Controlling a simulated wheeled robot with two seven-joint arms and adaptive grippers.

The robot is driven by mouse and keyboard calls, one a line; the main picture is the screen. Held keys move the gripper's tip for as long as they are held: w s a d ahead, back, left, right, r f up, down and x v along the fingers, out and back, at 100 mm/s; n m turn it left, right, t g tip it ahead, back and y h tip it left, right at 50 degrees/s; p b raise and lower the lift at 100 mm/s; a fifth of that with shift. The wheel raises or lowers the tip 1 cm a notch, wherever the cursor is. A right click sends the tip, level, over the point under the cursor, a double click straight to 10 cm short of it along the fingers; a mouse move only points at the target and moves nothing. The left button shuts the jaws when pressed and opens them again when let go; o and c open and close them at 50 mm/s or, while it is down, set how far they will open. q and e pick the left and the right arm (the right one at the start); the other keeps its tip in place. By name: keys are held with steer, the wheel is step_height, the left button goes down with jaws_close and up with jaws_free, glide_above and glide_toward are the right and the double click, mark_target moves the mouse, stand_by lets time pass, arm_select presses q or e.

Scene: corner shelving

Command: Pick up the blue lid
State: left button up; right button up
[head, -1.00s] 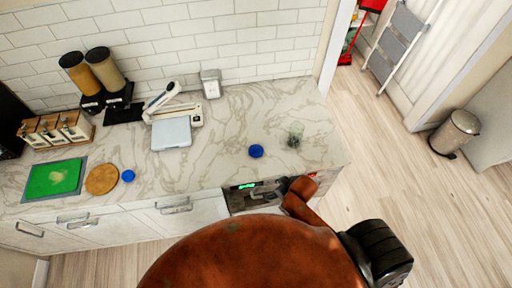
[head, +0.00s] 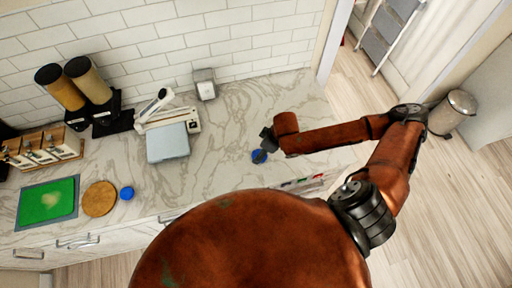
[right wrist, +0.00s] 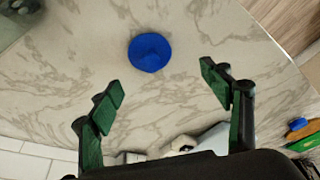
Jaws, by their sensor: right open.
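A round blue lid (head: 259,157) lies flat on the marble counter, partly covered by my right gripper (head: 266,142) in the head view. In the right wrist view the whole blue lid (right wrist: 149,52) shows, lying just beyond and between the two green-padded fingers. My right gripper (right wrist: 162,82) is open and empty above the counter, apart from the lid. A second round blue piece (head: 127,193) lies farther left on the counter, beside a round wooden board. My left gripper is not in view.
The counter (head: 225,135) is clear left of the lid. A scale-like device (head: 168,143), dispensers (head: 88,80), a metal holder (head: 204,84), a wooden board (head: 100,199) and a green board (head: 47,201) stand farther left. A glassy thing (right wrist: 15,12) shows at the wrist view's corner.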

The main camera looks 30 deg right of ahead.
steer(key=shift+w+d, duration=0.1)
steer(key=shift+d, duration=0.3)
steer(key=shift+d+x, duration=0.2)
steer(key=shift+x, duration=0.95)
steer(key=shift+w+f+p, duration=0.1)
steer(key=shift+f+p, duration=0.2)
steer(key=shift+f, duration=0.1)
steer(key=shift+p+x, duration=0.3)
steer(key=shift+x, duration=1.85)
steer(key=c, duration=1.1)
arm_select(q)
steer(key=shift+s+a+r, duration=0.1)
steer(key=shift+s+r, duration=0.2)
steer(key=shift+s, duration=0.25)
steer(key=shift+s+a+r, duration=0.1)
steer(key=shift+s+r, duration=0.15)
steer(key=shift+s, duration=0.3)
arm_select(e)
steer(key=shift+c, duration=0.3)
